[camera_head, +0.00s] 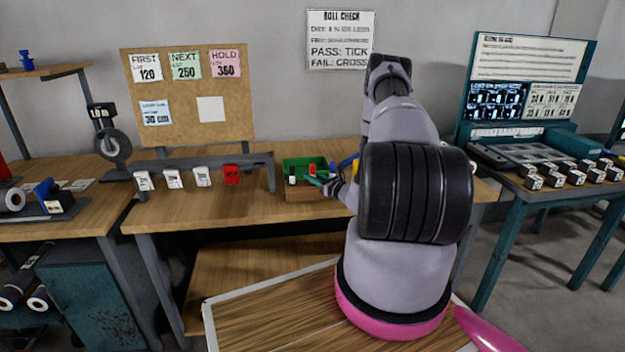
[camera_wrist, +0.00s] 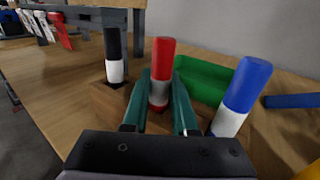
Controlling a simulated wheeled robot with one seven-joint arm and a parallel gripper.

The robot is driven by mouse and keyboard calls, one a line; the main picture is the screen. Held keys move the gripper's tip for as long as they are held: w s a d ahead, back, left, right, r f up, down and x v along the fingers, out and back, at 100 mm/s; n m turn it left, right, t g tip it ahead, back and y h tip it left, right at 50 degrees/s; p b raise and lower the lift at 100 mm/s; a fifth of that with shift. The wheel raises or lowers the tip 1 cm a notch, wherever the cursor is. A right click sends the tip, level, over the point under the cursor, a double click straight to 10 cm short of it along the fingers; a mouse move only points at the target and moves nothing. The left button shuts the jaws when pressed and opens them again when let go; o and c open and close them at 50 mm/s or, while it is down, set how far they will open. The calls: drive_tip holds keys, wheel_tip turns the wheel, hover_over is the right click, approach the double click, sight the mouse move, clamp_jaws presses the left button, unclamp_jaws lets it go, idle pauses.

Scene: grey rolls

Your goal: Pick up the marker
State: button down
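Three upright markers stand in a wooden block (camera_wrist: 104,100) in the wrist view. The black-capped marker (camera_wrist: 113,55) is at the left, the red-capped marker (camera_wrist: 161,65) in the middle, and the blue-capped marker (camera_wrist: 238,97) at the right. My gripper (camera_wrist: 161,82) has one teal finger on each side of the red marker, very close to its sides. I cannot tell whether the fingers press on it. The marker's lower end is partly hidden between the fingers. In the head view, my gripper (camera_head: 325,181) is at the block (camera_head: 300,194), partly hidden by my arm.
A green tray (camera_wrist: 203,80) lies behind the markers. A blue bar (camera_wrist: 292,101) is to the right. A shelf with hanging tags and a red one (camera_head: 231,174) stands to the left on the workbench (camera_head: 180,213). The bench's front edge is clear.

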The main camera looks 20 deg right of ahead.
sight(313, 164)
wheel_tip(313, 164, up, 10)
drive_tip(key=shift+r, duration=0.1)
drive_tip(key=c, duration=1.3)
unclamp_jaws()
clamp_jaws()
wheel_tip(313, 164, up, 7)
drive_tip(key=shift+a, duration=0.1)
